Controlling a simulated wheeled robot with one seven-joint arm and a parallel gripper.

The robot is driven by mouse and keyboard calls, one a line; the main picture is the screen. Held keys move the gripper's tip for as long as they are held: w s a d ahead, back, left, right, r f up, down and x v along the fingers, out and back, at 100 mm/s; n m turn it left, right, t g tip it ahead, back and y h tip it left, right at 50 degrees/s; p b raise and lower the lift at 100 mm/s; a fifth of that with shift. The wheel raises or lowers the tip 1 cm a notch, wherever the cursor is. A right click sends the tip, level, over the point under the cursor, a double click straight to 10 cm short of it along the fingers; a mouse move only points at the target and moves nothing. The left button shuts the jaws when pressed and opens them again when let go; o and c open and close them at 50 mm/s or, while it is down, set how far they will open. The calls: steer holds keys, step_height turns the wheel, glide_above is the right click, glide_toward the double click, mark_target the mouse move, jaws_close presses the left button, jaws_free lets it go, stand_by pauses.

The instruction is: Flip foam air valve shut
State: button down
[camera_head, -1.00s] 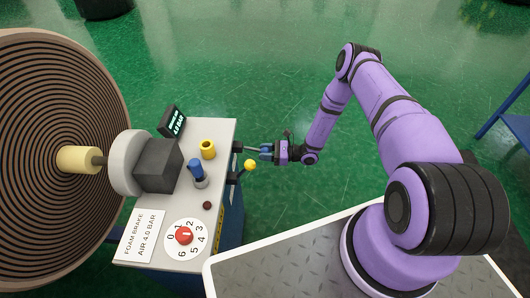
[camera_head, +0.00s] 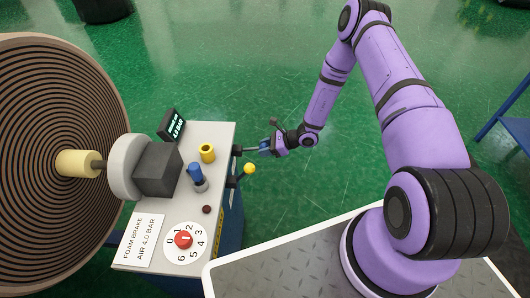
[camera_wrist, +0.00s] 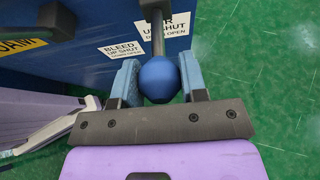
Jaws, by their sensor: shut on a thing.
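The air valve lever is a thin grey rod (camera_wrist: 158,38) with a blue ball knob (camera_wrist: 159,79) at its end. In the head view it sticks out from the right side of the foam brake cabinet, and its blue knob (camera_head: 264,147) shows at my gripper's tip. My gripper (camera_head: 268,147) is shut on this knob, with one blue finger on each side of it in the wrist view (camera_wrist: 159,85). A label (camera_wrist: 166,24) behind the rod, partly covered by it, reads up shut, down open. The knob's far side is hidden.
A second lever with a yellow knob (camera_head: 250,168) stands just below in the head view; a bleed label (camera_wrist: 122,50) shows in the wrist view. Green floor is open to the right.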

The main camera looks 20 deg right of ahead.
steer(key=r+h, duration=0.1)
steer(key=a+r+g+h, duration=0.1)
steer(key=r+h, duration=0.1)
steer(key=shift+w+a+r, duration=0.15)
steer(key=shift+w, duration=0.15)
steer(key=r+g+h, duration=0.1)
steer(key=h, duration=0.1)
steer(key=a+r+h, duration=0.1)
steer(key=shift+w+a+r+g+h, duration=0.1)
steer(key=shift+w+a+g+h, duration=0.2)
steer(key=shift+w+g+h, duration=0.1)
steer(key=shift+w+a+r, duration=0.2)
steer(key=shift+a+r, duration=0.2)
steer(key=shift+a, duration=0.15)
steer(key=c, duration=0.7)
jaws_free()
steer(key=shift+o, duration=0.2)
steer(key=shift+d+r, duration=0.15)
steer(key=shift+r, duration=0.05)
steer(key=v, duration=1)
